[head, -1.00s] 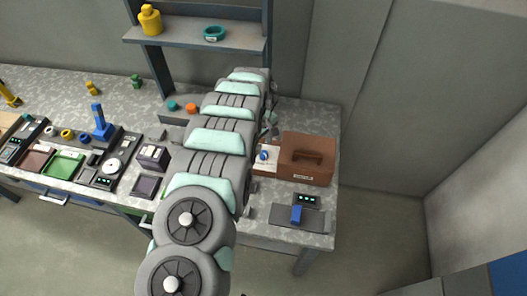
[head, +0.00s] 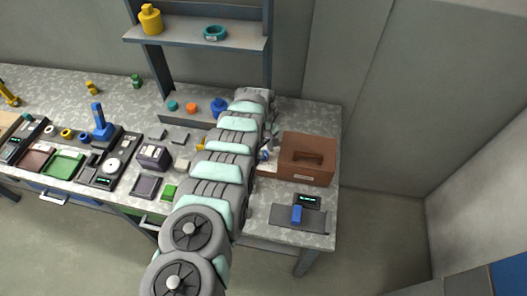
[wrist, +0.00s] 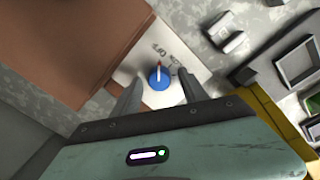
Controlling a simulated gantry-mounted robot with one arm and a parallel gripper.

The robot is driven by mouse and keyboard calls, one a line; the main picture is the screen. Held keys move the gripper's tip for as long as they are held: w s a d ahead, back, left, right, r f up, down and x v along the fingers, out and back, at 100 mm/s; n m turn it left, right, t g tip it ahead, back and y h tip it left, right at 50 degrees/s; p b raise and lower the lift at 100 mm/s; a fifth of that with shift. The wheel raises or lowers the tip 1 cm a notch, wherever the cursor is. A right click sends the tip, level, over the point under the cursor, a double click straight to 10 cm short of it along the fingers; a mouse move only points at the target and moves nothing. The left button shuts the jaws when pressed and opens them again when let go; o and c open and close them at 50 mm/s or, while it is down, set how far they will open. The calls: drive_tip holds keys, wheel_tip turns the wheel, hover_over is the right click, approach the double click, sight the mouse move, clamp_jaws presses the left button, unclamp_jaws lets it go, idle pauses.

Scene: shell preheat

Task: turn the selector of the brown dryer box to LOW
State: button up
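The brown dryer box (head: 307,160) stands at the right end of the bench. Its selector (wrist: 159,77) is a blue round knob with a pale and red pointer mark, on a white label plate (wrist: 136,72) beside the box. In the head view my arm partly hides the knob and plate, and the fingers are hard to make out.
A shelf (head: 200,36) rises behind.

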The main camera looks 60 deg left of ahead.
clamp_jaws()
idle(0.3)
drive_tip(key=shift+m, duration=0.3)
drive_tip(key=m, duration=0.3)
drive_tip(key=shift+w+f+m+b, duration=0.1)
drive_tip(key=shift+m+b, duration=0.2)
drive_tip(key=shift+b, duration=0.1)
drive_tip(key=shift+f+m+b, duration=0.1)
drive_tip(key=shift+m+b, duration=0.45)
drive_tip(key=shift+m, duration=0.65)
drive_tip(key=shift+m+b, duration=0.6)
drive_tip(key=shift+m, duration=0.5)
